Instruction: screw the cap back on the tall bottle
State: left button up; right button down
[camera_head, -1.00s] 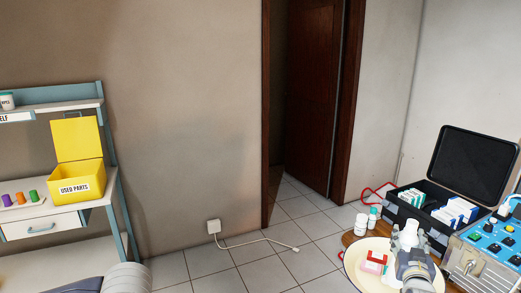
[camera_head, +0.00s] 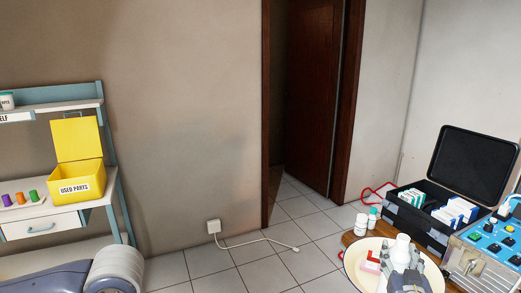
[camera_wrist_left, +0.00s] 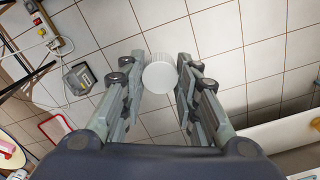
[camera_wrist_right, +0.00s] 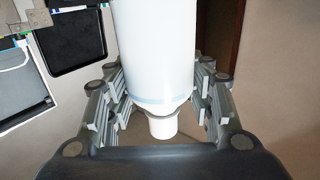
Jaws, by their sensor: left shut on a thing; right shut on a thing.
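The white tall bottle (camera_head: 402,246) is in my right gripper (camera_head: 406,276), above the round cream tray (camera_head: 362,284) at the lower right of the head view. In the right wrist view the bottle (camera_wrist_right: 154,50) fills the middle between the fingers, with a narrower white end below its wide body. Whether that end is a bare neck is unclear. In the left wrist view my left gripper (camera_wrist_left: 160,85) is shut on a round white cap (camera_wrist_left: 160,76), seen face-on over floor tiles. The left fingers are outside the head view, and cap and bottle are apart.
A red-and-white item (camera_head: 371,262) lies on the tray. Two small bottles (camera_head: 361,225) stand behind it. An open black case (camera_head: 420,222) and a control box (camera_head: 487,255) are at the right. A yellow bin (camera_head: 77,184) sits on the left shelf.

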jog(key=s+a+r+n+y, duration=0.1)
jog(key=s+a+n+y, duration=0.2)
jog(key=s+a, duration=1.4)
jog(key=shift+s+a+r+t+y, duration=0.2)
jog(key=shift+s+r+t+y, duration=0.1)
jog(key=shift+s+y, duration=0.5)
jog(key=shift+a, duration=0.1)
jog(key=s+a+f+n+g+y, duration=0.2)
jog(key=a+n+g+y, duration=0.2)
jog(key=a+n+y, duration=0.4)
jog(key=a+y, duration=0.3)
jog(key=a, duration=0.2)
jog(key=shift+a+y, duration=0.3)
jog(key=shift+a, duration=0.1)
